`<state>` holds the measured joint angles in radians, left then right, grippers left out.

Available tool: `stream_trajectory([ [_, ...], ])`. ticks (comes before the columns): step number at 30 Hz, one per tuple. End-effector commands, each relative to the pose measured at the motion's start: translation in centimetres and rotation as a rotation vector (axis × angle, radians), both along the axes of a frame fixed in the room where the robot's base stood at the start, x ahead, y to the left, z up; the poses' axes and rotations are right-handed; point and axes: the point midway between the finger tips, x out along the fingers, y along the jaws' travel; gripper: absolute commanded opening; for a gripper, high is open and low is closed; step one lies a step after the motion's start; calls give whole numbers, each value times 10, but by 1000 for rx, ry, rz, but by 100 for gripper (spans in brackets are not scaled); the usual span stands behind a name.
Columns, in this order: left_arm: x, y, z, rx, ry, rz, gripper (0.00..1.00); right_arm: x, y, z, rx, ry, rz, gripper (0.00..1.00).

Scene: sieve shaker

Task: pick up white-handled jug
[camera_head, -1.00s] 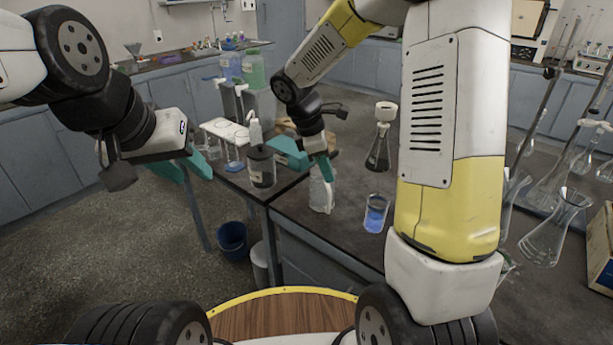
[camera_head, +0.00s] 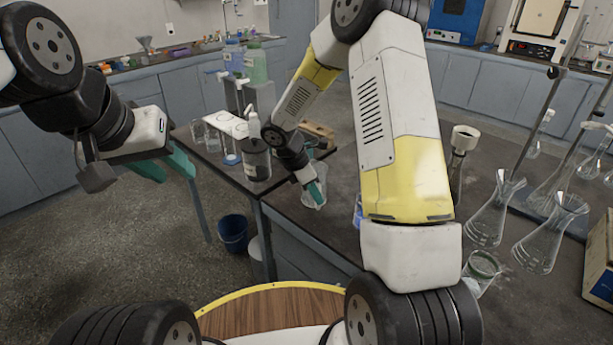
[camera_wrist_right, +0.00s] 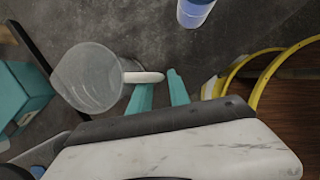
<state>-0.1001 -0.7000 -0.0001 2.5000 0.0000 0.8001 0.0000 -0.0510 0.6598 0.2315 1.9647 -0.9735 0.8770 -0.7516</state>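The clear jug (camera_head: 308,199) stands on the dark bench near its front edge, partly hidden by my right gripper (camera_head: 316,192). In the right wrist view the jug (camera_wrist_right: 85,80) shows from above, with its white handle (camera_wrist_right: 143,77) pointing right towards the teal fingers. My right gripper (camera_wrist_right: 160,82) is open. The handle overlaps the left finger's tip in the picture and its end lies near the gap; I cannot tell whether they touch. My left gripper (camera_head: 168,168) is open and empty, off to the left and away from the bench.
A beaker of blue liquid (camera_wrist_right: 195,10) stands near the jug, mostly behind my right arm in the head view. A dark bottle (camera_head: 257,163) is to the left. Glass flasks (camera_head: 494,215) stand at the right. A blue bucket (camera_head: 233,233) is on the floor.

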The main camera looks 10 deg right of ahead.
Motion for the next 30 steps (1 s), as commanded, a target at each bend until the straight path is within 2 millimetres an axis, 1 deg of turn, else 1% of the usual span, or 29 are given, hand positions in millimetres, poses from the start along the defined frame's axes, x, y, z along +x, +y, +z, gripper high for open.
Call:
stream_trajectory([
  [1,0,0,0,0,0,0,36,0,-4,-9,-1,4,-2,23],
  [3,0,0,0,0,0,0,36,1,-8,-18,-1,4,0,23],
  [8,0,0,0,0,0,0,36,3,-13,-30,0,1,0,23],
  [14,0,0,0,0,0,0,36,3,-13,-30,0,0,0,23],
  [15,0,0,0,0,0,0,36,3,-13,-30,0,0,0,19],
  [18,0,0,0,0,0,0,36,3,-13,-30,0,0,0,0],
  [30,0,0,0,0,0,0,36,3,-13,-30,0,-1,-1,0],
])
